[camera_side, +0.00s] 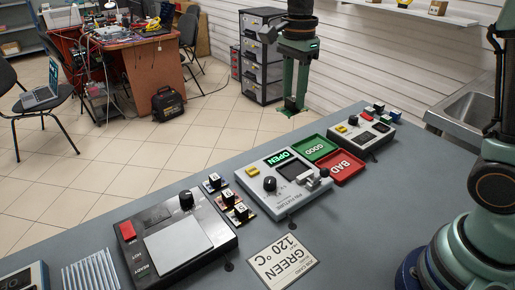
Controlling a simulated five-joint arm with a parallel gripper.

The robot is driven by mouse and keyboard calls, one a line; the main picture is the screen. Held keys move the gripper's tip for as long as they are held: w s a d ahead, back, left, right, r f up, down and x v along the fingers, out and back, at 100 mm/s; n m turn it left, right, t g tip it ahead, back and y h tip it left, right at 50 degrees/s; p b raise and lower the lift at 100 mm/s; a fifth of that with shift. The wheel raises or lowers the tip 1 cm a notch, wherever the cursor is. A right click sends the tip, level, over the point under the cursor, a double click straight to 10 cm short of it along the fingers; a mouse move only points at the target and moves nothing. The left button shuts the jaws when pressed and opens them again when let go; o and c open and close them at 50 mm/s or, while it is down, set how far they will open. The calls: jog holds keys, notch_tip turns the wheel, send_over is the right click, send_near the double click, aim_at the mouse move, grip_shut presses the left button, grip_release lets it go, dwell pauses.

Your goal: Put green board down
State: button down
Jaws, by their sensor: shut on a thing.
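My gripper (293,101) hangs down from the top of the picture. Its fingers are shut on a small green board (292,111), which is held in the air and shows against the tiled floor behind the bench. The board is small here and its details cannot be made out. Below and to its right on the bench are a green tray marked GOOD (313,148) and a red tray marked BAD (346,167). A white tester (283,187) with a green OPEN display stands in front of the trays. A card (283,264) reads GREEN 120 °C.
A dark device (170,240) with a pale plate and black knob stands at front left. Several small lettered blocks (241,212) stand between it and the tester. Another small device (358,132) stands at back right. The grey bench (385,215) is clear right of the card.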

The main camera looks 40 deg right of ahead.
jog(key=d+f, duration=0.1)
jog(key=f, duration=0.4)
jog(key=d+f, duration=0.1)
jog(key=f, duration=0.3)
jog(key=d+f, duration=0.1)
jog(key=f, duration=0.4)
jog(key=shift+w+d+f, duration=0.2)
jog(key=shift+w+f, duration=0.1)
jog(key=shift+f, duration=2.45)
jog(key=shift+f, duration=0.2)
jog(key=c, duration=0.5)
grip_release()
jog(key=shift+c, duration=0.2)
